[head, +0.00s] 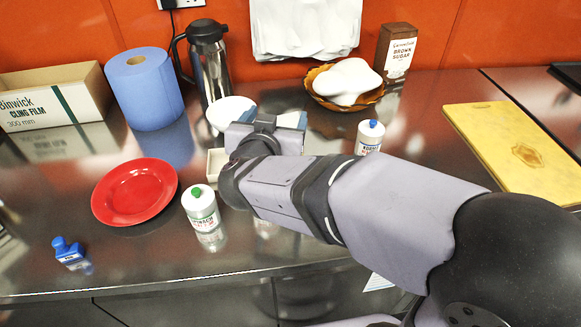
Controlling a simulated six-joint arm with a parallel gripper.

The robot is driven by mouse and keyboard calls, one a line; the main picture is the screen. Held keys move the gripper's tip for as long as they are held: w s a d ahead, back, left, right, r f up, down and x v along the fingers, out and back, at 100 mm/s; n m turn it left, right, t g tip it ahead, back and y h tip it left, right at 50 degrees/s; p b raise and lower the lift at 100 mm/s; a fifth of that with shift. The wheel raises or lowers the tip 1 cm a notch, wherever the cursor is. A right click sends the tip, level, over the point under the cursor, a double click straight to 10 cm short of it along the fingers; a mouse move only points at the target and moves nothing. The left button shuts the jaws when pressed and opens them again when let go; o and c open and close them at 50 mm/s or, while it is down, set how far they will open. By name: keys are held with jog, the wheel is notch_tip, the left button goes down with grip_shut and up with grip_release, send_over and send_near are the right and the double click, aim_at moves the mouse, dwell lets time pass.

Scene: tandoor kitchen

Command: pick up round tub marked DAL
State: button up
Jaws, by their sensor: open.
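My gripper (265,126) is over the middle of the steel counter, seen from behind and above. Its jaws are open, but the arm hides most of the fingertips and the space between them. No DAL lettering is readable in the head view. A round white vessel (229,110) stands just left of and behind the gripper, partly covered by it. I cannot tell whether it is the tub or a bowl. A cream, square-edged container (214,163) shows below it, mostly hidden behind my wrist.
A red plate (134,191), a green-capped bottle (201,208) and a blue bottle (68,250) are at left. A blue roll (146,88) and steel flask (208,62) stand behind. A blue-capped bottle (369,137) is close beside my arm. A yellow board (518,150) lies right.

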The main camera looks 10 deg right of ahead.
notch_tip(320, 180, down, 9)
jog(key=s+d+h, duration=0.1)
jog(key=h, duration=0.1)
jog(key=shift+m+g, duration=0.3)
jog(key=shift+x, duration=3.65)
jog(key=shift+a, duration=0.1)
jog(key=shift+r+y, duration=0.1)
jog(key=shift+y, duration=0.3)
jog(key=c, duration=1.6)
jog(key=shift+r+p, duration=1)
jog(key=shift+r, duration=4.05)
jog(key=shift+c, duration=0.2)
